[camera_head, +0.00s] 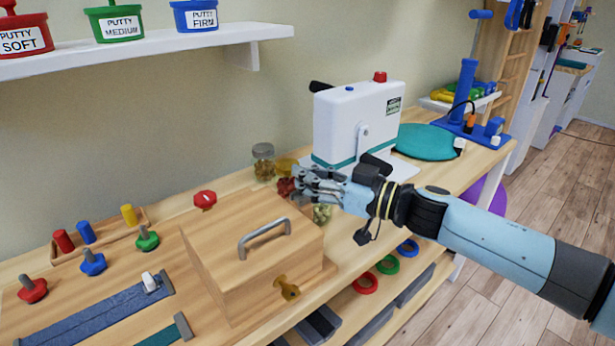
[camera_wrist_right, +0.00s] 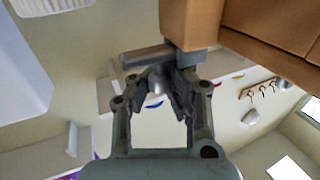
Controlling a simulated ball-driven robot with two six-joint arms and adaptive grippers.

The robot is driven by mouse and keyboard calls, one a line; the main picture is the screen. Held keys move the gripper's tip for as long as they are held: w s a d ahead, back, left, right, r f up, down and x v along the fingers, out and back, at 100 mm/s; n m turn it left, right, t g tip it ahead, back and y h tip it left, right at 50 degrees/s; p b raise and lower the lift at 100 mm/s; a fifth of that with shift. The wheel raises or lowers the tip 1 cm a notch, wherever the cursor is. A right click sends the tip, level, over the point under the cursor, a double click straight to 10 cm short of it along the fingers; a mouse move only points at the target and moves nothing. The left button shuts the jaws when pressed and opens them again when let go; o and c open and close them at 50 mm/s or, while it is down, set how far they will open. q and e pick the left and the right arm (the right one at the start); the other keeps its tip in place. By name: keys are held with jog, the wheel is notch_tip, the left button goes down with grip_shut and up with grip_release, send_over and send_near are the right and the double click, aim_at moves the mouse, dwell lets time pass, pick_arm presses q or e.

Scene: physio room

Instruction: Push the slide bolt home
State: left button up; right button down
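My right gripper (camera_head: 312,186) is beyond the far right corner of the wooden box (camera_head: 215,235), above the bench and in front of the white machine. The right wrist view shows its fingers (camera_wrist_right: 158,88) apart. A grey metal bar (camera_wrist_right: 148,56), likely the slide bolt, sits at the edge of a brown wooden block (camera_wrist_right: 190,22). A small rounded grey knob (camera_wrist_right: 157,80) shows between the fingers; I cannot tell whether they touch it. In the head view I cannot make out the bolt. My left gripper is not in view.
The box has a grey handle (camera_head: 264,238) and a brass knob (camera_head: 289,291). The white machine (camera_head: 355,120) stands close behind my gripper. A glass jar (camera_head: 263,160) and a red knob (camera_head: 205,199) are near. A putty shelf (camera_head: 150,48) hangs above.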

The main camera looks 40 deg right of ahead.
aim_at(296, 197)
jog(key=a+p, duration=0.2)
jog(key=shift+s+p, duration=0.25)
jog(key=shift+p, duration=0.05)
jog(key=shift+a+f, duration=0.25)
jog(key=shift+a, duration=0.25)
jog(key=shift+s+f, duration=0.1)
jog(key=c, duration=1.5)
grip_release()
jog(key=shift+s+r, duration=0.2)
jog(key=shift+s, duration=0.05)
jog(key=shift+o, duration=1.3)
jog(key=shift+w, duration=0.15)
jog(key=v, duration=1.2)
